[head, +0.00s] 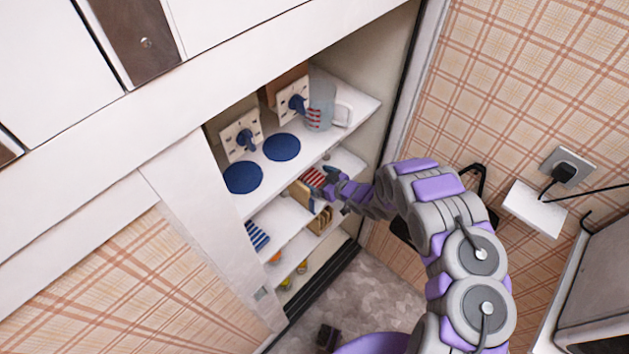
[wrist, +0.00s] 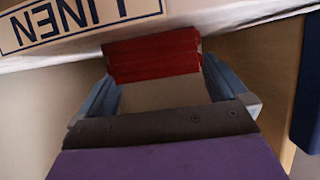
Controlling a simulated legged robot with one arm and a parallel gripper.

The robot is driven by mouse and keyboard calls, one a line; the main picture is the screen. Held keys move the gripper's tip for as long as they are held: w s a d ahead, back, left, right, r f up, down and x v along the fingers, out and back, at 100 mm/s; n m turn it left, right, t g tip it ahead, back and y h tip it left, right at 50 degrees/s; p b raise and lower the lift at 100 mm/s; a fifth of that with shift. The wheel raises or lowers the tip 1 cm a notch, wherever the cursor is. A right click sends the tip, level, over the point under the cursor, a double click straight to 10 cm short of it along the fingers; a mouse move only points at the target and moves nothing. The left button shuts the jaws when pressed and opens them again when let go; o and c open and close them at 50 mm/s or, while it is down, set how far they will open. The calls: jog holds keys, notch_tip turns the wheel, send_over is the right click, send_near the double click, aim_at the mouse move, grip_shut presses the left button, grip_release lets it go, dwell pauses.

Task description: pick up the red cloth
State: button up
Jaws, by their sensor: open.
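The red cloth (wrist: 152,55) lies folded just ahead of my gripper in the wrist view, between its two blue-grey fingers. In the head view the red cloth (head: 312,176) shows as a striped red patch on a middle shelf of the cupboard. My gripper (wrist: 157,78) is open, its fingertips at the left and right sides of the cloth. I cannot tell whether they touch it. In the head view my gripper (head: 330,188) reaches into the cupboard from the right and partly hides the cloth.
A panel marked LINEN (wrist: 85,22) sits close by in the wrist view. The upper shelf (head: 335,128) holds two blue discs (head: 282,147), white plates with blue parts (head: 241,136) and a clear jug (head: 318,105). A blue striped cloth (head: 257,236) lies lower left. The cupboard's right wall is near my arm.

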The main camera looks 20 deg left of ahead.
jog(key=x, duration=0.3)
jog(key=shift+d, duration=0.15)
jog(key=shift+d, duration=0.1)
jog(key=shift+c, duration=1.4)
jog(key=c, duration=0.8)
